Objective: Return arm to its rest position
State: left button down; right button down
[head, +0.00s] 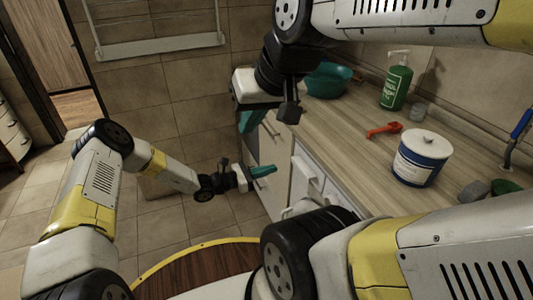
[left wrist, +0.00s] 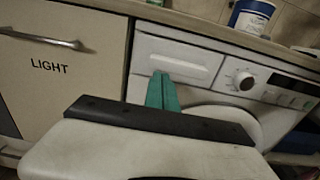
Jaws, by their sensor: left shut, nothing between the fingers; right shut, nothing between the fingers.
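My left gripper (head: 263,171) is low in front of the counter's cabinet fronts in the head view. Its teal fingers are together and empty. In the left wrist view the same fingers (left wrist: 162,92) point toward a white washing machine (left wrist: 200,62), with its drawer and dial behind them. My right gripper (head: 246,121) hangs higher, at the counter's left edge, with its teal fingers pointing down. It is shut and holds nothing that I can see. My right arm reaches in across the top of the head view and partly covers the counter.
On the wooden counter (head: 365,165) stand a teal basin (head: 328,80), a green bottle (head: 396,84), a red utensil (head: 384,130) and a blue-and-white tub (head: 420,160). A cabinet labelled LIGHT (left wrist: 50,80) is beside the washing machine. Tiled floor is clear at left.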

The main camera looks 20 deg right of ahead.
pick_arm(q)
jog(key=a, duration=0.7)
jog(key=s+a+r+m+g+y, duration=0.1)
jog(key=s+a+r+m+y, duration=0.3)
jog(key=r, duration=0.3)
jog(key=s+a+r+m+g+y, duration=0.1)
jog(key=a+r+m+y, duration=0.1)
jog(key=a+r+m, duration=0.4)
jog(key=s+a+r+m+g+y, duration=0.1)
jog(key=s+a+r+m+y, duration=0.25)
jog(key=r, duration=0.55)
jog(key=s+a+r+m+t+y, duration=0.1)
jog(key=s+a+r+t+y, duration=0.1)
jog(key=a, duration=0.5)
jog(key=s+a+r+m+t+y, duration=0.2)
jog(key=s+a+r+t, duration=0.1)
jog(key=s+a+r, duration=0.4)
jog(key=s+a+r+m+t+y, duration=0.2)
jog(key=s+a+r+t, duration=0.1)
jog(key=a, duration=0.4)
jog(key=shift+s+a+r+t, duration=0.2)
jog(key=shift+s+r+t, duration=0.1)
jog(key=shift+s+r, duration=0.8)
jog(key=shift+s+d+f+m, duration=0.1)
jog(key=shift+s+f+m, duration=0.05)
jog(key=shift+f+m, duration=0.1)
